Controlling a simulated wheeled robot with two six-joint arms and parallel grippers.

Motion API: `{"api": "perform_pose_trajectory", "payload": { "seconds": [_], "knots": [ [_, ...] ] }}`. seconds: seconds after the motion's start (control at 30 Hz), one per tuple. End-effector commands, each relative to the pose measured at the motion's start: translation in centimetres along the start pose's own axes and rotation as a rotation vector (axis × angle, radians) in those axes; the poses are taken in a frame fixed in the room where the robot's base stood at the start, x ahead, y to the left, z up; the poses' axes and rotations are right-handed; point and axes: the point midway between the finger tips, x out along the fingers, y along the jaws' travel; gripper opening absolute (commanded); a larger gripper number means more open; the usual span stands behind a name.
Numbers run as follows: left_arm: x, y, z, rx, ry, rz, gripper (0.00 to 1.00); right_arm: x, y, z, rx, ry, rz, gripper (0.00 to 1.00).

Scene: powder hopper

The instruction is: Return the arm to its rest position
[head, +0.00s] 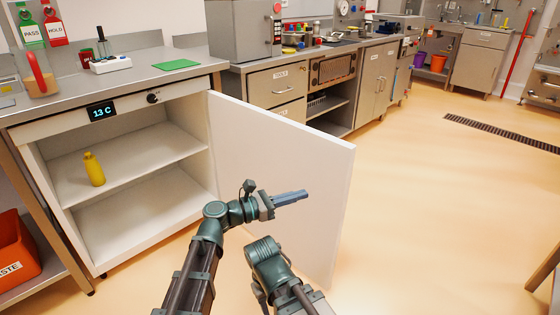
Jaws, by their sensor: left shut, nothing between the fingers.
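My left gripper (303,194) is shut and empty. It is in the middle of the head view, in front of the open white cabinet door (285,150). The left arm comes up from the bottom and bends to the right at its wrist. I cannot tell how near the gripper is to the door. Part of my right arm shows below it, but its gripper does not show.
The cabinet is open, with a yellow bottle (94,170) on its upper shelf (130,162) and a display (102,112) reading 13 C. An orange waste bin (15,250) stands at left. Steel counters (275,85) line the back. The floor (430,220) at right is clear.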

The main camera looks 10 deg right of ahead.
Motion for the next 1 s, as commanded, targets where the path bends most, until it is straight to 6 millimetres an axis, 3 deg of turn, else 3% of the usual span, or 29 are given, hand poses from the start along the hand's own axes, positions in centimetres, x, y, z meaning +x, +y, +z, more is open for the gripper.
{"api": "perform_pose_trajectory", "payload": {
  "seconds": [0.13,0.27,0.4,0.6,0.8,1.0],
  "knots": [
    [-1.1,-0.6,-1.9,0.133,0.086,-0.014,0.0,0.0,0.0,0.0,0.0,0.0,0.0,0.5],
    [-4.2,-1.7,-6.6,0.447,0.297,-0.084,0.0,0.0,0.0,0.0,0.0,0.0,0.0,0.5],
    [-9.8,-2.5,-12.6,0.825,0.572,-0.262,0.0,0.0,0.0,0.0,0.0,0.0,0.0,0.5],
    [-19.2,-3.2,-18.6,1.205,0.879,-0.634,0.0,0.0,0.0,0.0,0.0,0.0,0.0,0.5],
    [-26.4,-3.7,-21.0,1.367,1.032,-0.96,0.0,0.0,0.0,0.0,0.0,0.0,0.0,0.5],
    [-32.3,-4.4,-21.9,1.434,1.11,-1.252,0.0,0.0,0.0,0.0,0.0,0.0,0.0,0.5]
  ]
}}
